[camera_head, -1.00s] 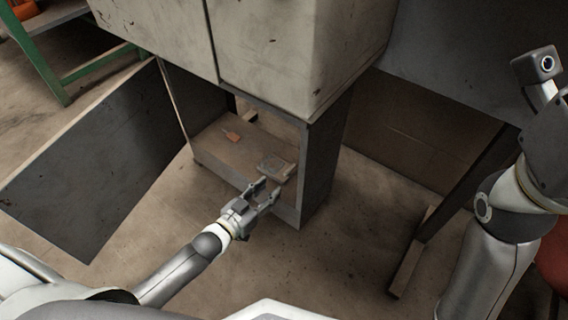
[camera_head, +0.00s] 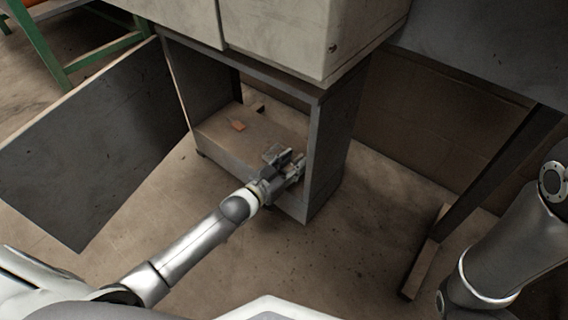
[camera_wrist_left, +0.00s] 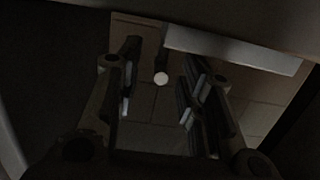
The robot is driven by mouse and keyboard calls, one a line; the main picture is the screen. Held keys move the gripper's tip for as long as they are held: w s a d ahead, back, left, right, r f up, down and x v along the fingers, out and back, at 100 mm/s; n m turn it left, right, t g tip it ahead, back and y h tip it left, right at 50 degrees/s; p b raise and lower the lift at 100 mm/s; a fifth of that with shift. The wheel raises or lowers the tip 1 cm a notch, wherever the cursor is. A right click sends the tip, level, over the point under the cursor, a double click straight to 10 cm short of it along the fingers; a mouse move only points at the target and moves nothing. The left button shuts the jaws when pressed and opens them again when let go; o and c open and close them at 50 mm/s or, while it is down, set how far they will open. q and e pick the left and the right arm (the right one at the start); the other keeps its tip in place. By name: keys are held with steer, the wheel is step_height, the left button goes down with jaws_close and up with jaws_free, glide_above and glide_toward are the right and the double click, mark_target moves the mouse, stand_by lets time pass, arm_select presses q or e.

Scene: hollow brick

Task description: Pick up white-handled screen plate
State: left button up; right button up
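My left gripper (camera_head: 289,165) reaches into the low open cabinet (camera_head: 313,150) near its right wall. In the left wrist view the gripper (camera_wrist_left: 161,105) has its two fingers apart, with nothing clamped between them. My right gripper is out of view.
The open cabinet door (camera_head: 90,150) stands at the left. Pale upper cabinets (camera_head: 270,35) overhang the opening. A dark post (camera_head: 480,190) stands at the right.

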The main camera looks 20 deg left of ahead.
arm_select(q)
steer(key=shift+w, duration=0.2)
steer(key=shift+c, duration=0.4)
jaws_close()
steer(key=shift+r, duration=0.1)
